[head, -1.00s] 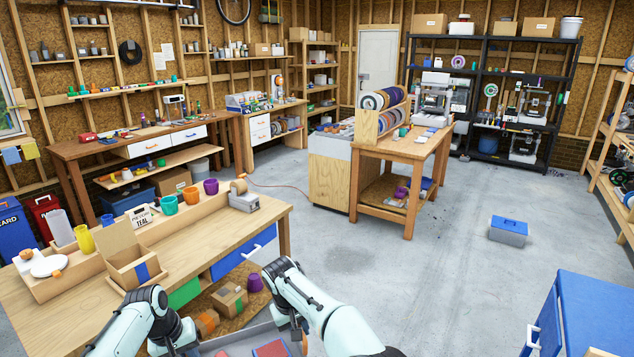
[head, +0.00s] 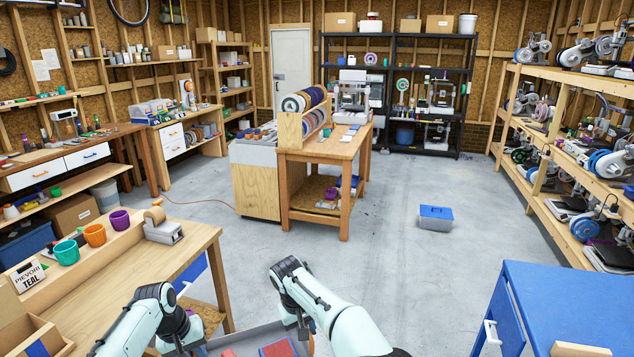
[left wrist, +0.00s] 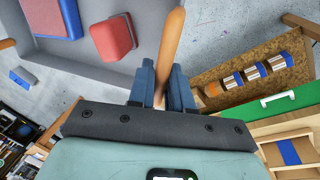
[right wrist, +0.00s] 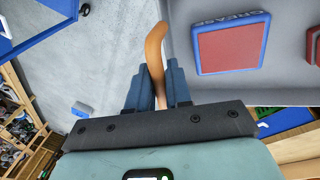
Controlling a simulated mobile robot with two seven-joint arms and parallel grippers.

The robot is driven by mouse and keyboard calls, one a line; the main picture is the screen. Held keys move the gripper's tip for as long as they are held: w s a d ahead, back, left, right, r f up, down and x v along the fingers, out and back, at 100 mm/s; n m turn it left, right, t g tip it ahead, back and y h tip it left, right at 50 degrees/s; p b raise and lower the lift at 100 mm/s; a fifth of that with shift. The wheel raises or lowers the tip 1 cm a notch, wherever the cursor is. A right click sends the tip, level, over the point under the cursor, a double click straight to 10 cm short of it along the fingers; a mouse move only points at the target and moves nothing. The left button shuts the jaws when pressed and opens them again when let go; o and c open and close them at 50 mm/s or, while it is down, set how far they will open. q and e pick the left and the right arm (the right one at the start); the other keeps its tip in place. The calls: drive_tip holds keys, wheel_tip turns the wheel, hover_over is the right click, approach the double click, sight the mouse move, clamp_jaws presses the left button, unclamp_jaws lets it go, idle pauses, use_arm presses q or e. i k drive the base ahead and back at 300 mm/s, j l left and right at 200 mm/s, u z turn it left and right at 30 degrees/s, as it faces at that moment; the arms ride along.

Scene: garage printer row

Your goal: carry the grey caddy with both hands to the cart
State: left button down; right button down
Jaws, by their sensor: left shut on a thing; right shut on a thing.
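The grey caddy (head: 248,335) is at the bottom of the head view, between my two arms and cut off by the frame. It also shows in the left wrist view (left wrist: 80,45) and the right wrist view (right wrist: 290,80). It holds a red block (left wrist: 113,37) and a blue-edged red box (right wrist: 230,45) marked GREASE. My left gripper (left wrist: 162,75) is shut on an orange-brown handle (left wrist: 172,40) at one side. My right gripper (right wrist: 152,82) is shut on a similar handle (right wrist: 155,45). A blue unit (head: 575,300) with a white handle, possibly the cart, stands at the lower right.
A wooden workbench (head: 160,265) with cups is close on my left. A blue-lidded grey box (head: 436,218) lies on the floor ahead. A wooden table (head: 325,150) with spools stands beyond. Shelves of printers (head: 550,150) line the right wall. Open floor (head: 390,270) lies in between.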

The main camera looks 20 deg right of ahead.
sight(573, 302)
drive_tip(key=i+z, duration=0.7)
drive_tip(key=i, duration=0.7)
drive_tip(key=i+u, duration=0.15)
drive_tip(key=i, duration=0.65)
drive_tip(key=i+z, duration=0.35)
drive_tip(key=z, duration=2.6)
drive_tip(key=i+j+z, duration=0.2)
drive_tip(key=i, duration=0.2)
drive_tip(key=l, duration=0.1)
